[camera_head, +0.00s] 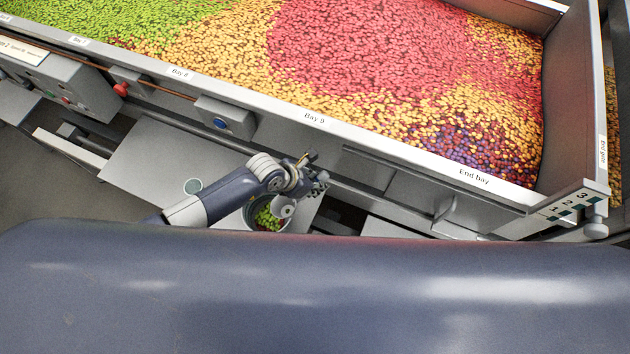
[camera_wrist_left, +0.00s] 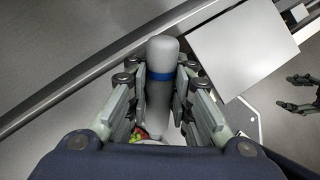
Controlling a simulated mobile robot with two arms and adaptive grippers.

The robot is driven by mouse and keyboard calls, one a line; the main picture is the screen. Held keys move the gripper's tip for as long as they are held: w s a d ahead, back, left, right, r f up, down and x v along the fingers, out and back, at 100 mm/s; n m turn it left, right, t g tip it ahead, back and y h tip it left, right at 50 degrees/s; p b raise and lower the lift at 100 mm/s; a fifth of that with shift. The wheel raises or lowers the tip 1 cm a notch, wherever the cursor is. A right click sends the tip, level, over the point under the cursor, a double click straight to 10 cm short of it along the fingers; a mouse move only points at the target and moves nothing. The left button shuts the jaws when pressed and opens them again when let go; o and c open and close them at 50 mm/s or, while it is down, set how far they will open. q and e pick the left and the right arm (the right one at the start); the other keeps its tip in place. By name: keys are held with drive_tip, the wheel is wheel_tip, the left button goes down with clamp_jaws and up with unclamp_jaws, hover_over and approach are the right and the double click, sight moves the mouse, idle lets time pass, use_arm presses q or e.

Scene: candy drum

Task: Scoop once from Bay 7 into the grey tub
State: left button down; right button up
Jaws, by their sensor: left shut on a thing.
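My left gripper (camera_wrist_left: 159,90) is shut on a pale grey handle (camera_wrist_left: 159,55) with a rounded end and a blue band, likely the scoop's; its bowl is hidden. In the head view my left gripper (camera_head: 303,182) is beside and above a round, grey-rimmed tub (camera_head: 248,213) holding green and red candies, partly covered by the arm. A few candies also show below the handle in the wrist view; I cannot tell whether they lie in scoop or tub. Bay 7 seems to be the upper left area, its label (camera_head: 79,41) barely legible. My right gripper (camera_wrist_left: 298,94) has its fingers apart at the wrist view's right edge.
The long trough's front rim (camera_head: 245,97) runs between the candy and my arm. A red knob (camera_head: 121,89) and blue button (camera_head: 220,123) are on its front. An end wall (camera_head: 570,100) closes the right side.

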sight(320, 179)
use_arm(q)
drive_tip(key=shift+d+r+m+t+y, duration=0.3)
drive_tip(key=shift+d+r+y, duration=0.3)
drive_tip(key=shift+y, duration=0.4)
drive_tip(key=shift+a+f, duration=0.1)
drive_tip(key=shift+a, duration=0.05)
drive_tip(key=shift+s+y, duration=0.15)
drive_tip(key=shift+y, duration=0.15)
drive_tip(key=shift+r, duration=1.5)
